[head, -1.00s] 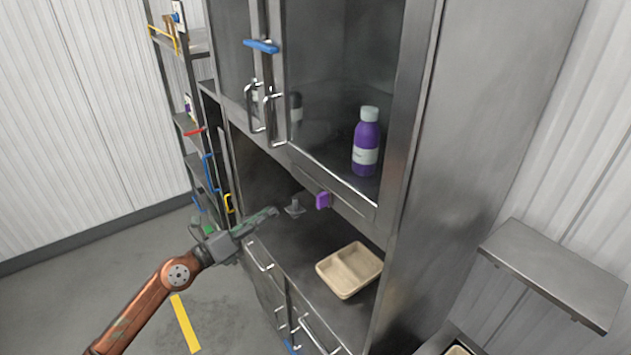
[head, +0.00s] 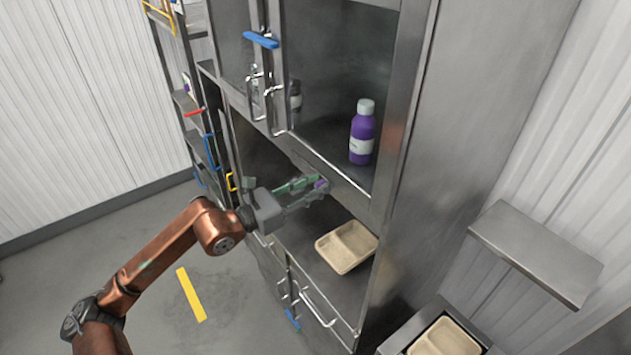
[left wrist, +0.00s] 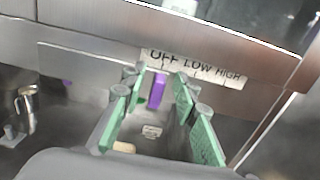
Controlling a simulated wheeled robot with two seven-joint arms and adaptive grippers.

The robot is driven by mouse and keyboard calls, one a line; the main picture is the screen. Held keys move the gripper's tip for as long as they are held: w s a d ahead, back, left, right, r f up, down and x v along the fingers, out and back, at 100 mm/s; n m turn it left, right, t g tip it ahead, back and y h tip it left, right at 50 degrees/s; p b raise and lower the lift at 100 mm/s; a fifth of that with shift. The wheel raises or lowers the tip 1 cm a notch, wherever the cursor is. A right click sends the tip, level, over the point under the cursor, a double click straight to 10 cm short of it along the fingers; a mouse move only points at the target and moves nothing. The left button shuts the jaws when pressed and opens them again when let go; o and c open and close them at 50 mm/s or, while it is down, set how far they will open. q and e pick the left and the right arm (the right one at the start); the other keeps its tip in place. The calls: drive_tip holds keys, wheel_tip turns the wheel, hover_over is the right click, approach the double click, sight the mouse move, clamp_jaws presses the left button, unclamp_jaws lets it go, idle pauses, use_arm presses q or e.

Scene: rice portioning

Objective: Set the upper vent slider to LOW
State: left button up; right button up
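The purple vent slider knob (left wrist: 157,90) shows in the left wrist view below a white label strip (left wrist: 195,66) reading OFF, LOW, HIGH. The knob is nearest the OFF end. My left gripper (left wrist: 156,78) is open, with its green-padded fingers on either side of the knob; I cannot tell whether they touch it. In the head view the left gripper (head: 312,187) reaches in under the cabinet's upper section, and only a bit of the purple knob (head: 321,184) shows at its fingertips. My right gripper is not in view.
A beige tray (head: 347,248) lies on the cabinet counter just below the gripper. A purple bottle (head: 362,135) stands on the shelf above. A metal wall shelf (head: 535,252) is at right.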

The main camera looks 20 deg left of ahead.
use_arm(q)
drive_tip(key=shift+c, duration=0.7)
clamp_jaws()
